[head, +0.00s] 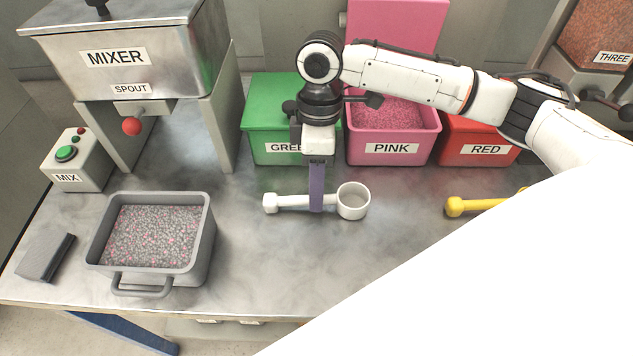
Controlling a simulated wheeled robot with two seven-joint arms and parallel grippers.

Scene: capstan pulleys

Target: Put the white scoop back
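The white scoop (352,201) lies level at the table top, its round cup to the right and its handle with a knobbed end to the left. My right gripper (316,206) points straight down over the scoop's handle, close to the cup. Its purple finger overlaps the handle. The view is side-on to the fingers, so I cannot tell whether they are closed on the handle. I also cannot tell whether the scoop touches the table. My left gripper is out of view.
A grey pan (208,235) of pink and grey grains stands left. Behind are the green bin (262,118), open pink bin (432,146) and red bin (480,128). A yellow scoop (456,206) lies right. The mixer (130,75) and MIX button box (75,165) stand left.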

